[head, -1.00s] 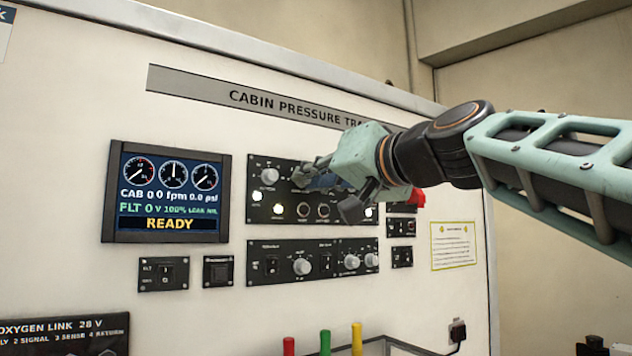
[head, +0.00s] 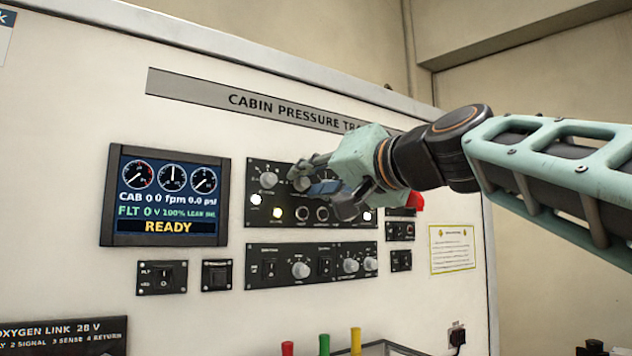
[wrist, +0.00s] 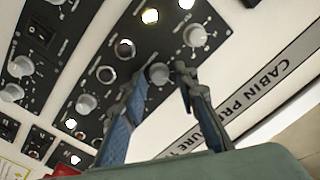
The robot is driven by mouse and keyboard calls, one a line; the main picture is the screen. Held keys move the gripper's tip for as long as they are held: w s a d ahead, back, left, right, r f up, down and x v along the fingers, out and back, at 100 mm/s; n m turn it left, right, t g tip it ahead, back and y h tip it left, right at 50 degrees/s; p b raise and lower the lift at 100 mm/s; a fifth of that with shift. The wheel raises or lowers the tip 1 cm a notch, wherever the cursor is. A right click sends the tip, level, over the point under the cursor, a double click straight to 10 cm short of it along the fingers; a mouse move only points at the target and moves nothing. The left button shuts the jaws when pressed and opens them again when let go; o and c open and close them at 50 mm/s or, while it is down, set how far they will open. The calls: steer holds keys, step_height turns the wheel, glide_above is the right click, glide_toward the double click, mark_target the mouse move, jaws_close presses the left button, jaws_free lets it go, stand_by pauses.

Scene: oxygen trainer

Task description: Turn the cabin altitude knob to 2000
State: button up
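The upper knob panel (head: 262,217) carries a grey left knob (head: 268,180) and a second knob (head: 301,184) partly behind my fingers. Their printed labels are too small to read, so I cannot tell which one is cabin altitude. My gripper (head: 318,180) is at the second knob. In the wrist view this knob (wrist: 158,73) shows between the tips of my gripper (wrist: 160,75), with the fingers apart and small gaps beside it. The left knob (wrist: 195,35) is outside the fingers. The display (head: 168,198) reads CAB 0, FLT 0 and READY.
A lower panel (head: 285,270) with knobs and switches sits just below. Small switch panels (head: 162,278) are under the display. A red part (head: 416,200) shows behind my wrist. Red, green and yellow upright pieces (head: 325,344) stand at the bottom.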

steer(key=shift+s, duration=0.1)
steer(key=v, duration=1.1)
steer(key=shift+s+d, duration=0.3)
